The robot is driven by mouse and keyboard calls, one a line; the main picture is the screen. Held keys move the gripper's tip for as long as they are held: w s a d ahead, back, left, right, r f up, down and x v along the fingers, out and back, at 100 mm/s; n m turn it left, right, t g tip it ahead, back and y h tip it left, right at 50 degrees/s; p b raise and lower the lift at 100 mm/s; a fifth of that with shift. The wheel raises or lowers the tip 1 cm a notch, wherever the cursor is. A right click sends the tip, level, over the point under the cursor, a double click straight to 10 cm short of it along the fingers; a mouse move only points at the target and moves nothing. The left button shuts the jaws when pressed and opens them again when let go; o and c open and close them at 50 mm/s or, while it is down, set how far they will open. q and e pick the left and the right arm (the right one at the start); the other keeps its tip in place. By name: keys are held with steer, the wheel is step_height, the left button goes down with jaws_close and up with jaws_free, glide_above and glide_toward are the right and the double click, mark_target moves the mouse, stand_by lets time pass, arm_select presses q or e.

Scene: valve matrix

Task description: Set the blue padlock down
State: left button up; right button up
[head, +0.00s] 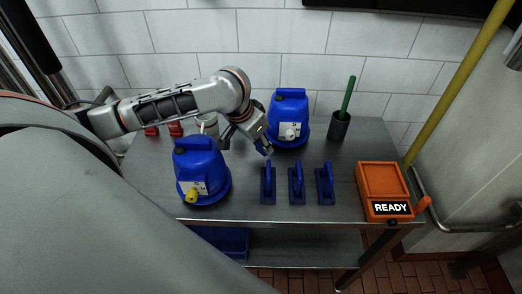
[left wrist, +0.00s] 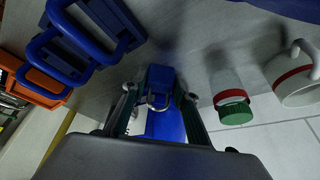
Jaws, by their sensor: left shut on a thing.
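My left gripper (head: 262,146) hangs over the middle of the metal table, between two blue machines. In the left wrist view, my left gripper (left wrist: 160,100) has its fingers on both sides of the blue padlock (left wrist: 162,76) and is shut on it. The padlock's metal shackle shows toward the camera. In the head view I cannot make out the padlock at the fingers. Whether it touches the table is unclear. My right gripper is not in view.
A blue machine with a yellow knob (head: 202,172) stands left, one with a white knob (head: 288,120) behind. Several blue handled blocks (head: 297,186) stand in front of the gripper. An orange box reading READY (head: 384,188) and a dark cup (head: 339,126) are right.

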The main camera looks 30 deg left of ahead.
mark_target(260, 149)
arm_select(q)
steer(key=shift+f, duration=1.6)
steer(key=shift+f, duration=0.1)
steer(key=o, duration=1.2)
steer(key=shift+c, duration=0.2)
steer(key=shift+s+r, duration=0.1)
steer(key=shift+r, duration=0.35)
steer(key=v, duration=1.1)
